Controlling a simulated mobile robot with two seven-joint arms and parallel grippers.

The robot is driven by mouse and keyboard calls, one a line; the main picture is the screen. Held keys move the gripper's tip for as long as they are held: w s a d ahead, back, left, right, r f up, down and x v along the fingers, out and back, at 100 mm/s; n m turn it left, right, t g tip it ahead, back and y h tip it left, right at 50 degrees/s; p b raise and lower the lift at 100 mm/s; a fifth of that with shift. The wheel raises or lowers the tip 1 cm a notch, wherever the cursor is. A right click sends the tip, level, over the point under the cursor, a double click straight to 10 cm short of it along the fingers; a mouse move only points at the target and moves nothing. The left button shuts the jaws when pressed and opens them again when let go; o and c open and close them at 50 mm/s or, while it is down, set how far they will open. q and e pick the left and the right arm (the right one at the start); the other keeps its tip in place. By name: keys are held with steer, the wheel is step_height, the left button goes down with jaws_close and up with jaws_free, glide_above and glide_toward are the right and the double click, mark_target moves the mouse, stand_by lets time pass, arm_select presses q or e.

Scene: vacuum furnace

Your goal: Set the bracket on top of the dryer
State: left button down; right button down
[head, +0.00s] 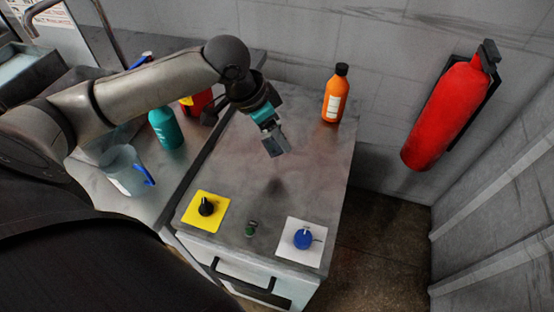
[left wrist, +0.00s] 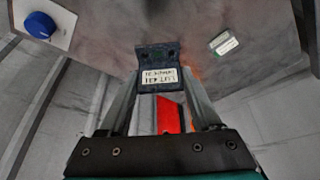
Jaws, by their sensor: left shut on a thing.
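My left gripper (head: 271,138) is shut on the bracket, a small dark grey piece with a white printed label. The bracket (left wrist: 158,53) shows between the two fingers in the left wrist view; in the head view it is hard to tell from the fingertips. The dryer (head: 232,172) appears to be the cabinet with a grey metal top and a dark front handle. The bracket is over the middle of this top, seemingly raised above it, with a dark shadow patch below. My right gripper is not in view.
An orange bottle (head: 335,95) stands at the back of the top. A black knob (head: 206,207) and a blue knob (head: 303,239) sit near its front. A counter at left holds a teal bottle (head: 165,128) and a clear jug (head: 121,168). A red extinguisher (head: 438,115) hangs at right.

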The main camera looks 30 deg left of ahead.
mark_target(276, 144)
arm_select(q)
step_height(276, 144, down, 4)
steer(key=shift+f+b, duration=0.2)
steer(key=shift+b, duration=0.15)
step_height(276, 144, down, 4)
steer(key=shift+r+b, duration=0.25)
steer(key=shift+b, duration=0.2)
steer(key=shift+f, duration=0.25)
steer(key=shift+f, duration=0.15)
steer(key=shift+c, duration=0.4)
jaws_free()
steer(key=p+v, duration=0.2)
steer(key=v, duration=1)
steer(key=shift+p, duration=0.35)
